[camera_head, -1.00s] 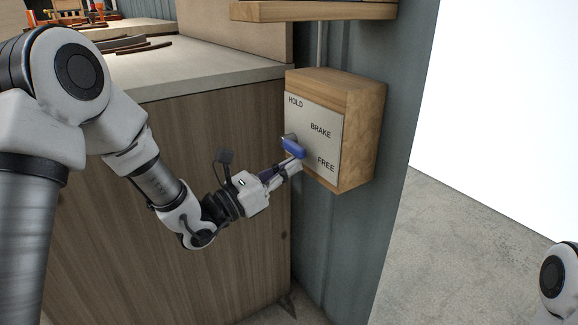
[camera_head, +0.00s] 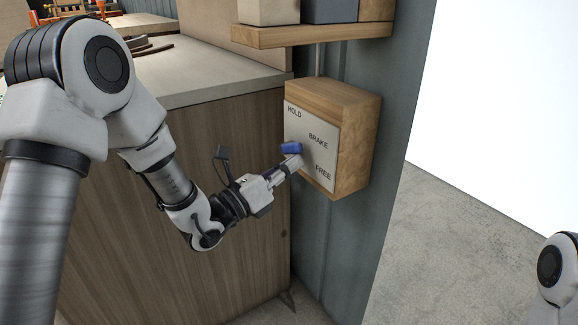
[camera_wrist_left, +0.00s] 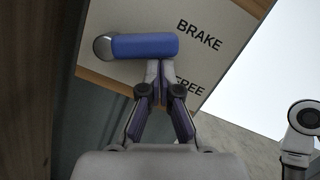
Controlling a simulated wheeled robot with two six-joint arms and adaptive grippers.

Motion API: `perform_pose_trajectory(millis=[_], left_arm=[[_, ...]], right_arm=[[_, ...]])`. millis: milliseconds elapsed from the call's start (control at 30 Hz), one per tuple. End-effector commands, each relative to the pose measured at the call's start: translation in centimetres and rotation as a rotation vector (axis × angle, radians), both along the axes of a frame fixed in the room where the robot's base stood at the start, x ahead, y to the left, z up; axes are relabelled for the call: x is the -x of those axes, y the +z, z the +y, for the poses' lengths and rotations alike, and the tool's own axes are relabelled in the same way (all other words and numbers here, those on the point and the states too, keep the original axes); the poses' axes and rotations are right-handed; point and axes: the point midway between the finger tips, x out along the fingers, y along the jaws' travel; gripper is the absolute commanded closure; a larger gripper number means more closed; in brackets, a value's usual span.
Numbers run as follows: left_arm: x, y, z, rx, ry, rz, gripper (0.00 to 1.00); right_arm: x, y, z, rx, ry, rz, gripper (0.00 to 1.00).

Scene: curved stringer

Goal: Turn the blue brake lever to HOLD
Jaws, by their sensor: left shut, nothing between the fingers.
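The blue brake lever (camera_head: 291,148) is on the pale plate (camera_head: 320,172) of a wooden box, marked HOLD at upper left, BRAKE in the middle and FREE at lower right. In the left wrist view the lever (camera_wrist_left: 145,46) lies about level, its grey pivot at its left end and its free end toward BRAKE. My left gripper (camera_head: 297,162) is shut and empty, with its fingertips (camera_wrist_left: 160,66) right under the lever's blue grip. They look to touch it from below, though contact is hard to be sure of. My right gripper is not in view.
A wooden shelf (camera_head: 314,33) with boxes is above the brake box. A cabinet (camera_head: 200,150) with a grey worktop stands to the left, close beside my left arm. Open concrete floor (camera_head: 450,240) is at the right.

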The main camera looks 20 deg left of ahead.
Motion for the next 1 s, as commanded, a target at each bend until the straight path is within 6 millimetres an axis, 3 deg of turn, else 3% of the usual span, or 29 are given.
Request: perform_pose_trajectory(millis=[400,1000], left_arm=[[-0.3,2.6,0.4,-0.001,0.001,-0.004,1.0],[-1.4,5.0,1.7,-0.002,0.002,-0.004,1.0]], right_arm=[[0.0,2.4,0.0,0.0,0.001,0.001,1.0],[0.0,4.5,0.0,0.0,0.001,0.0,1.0]])
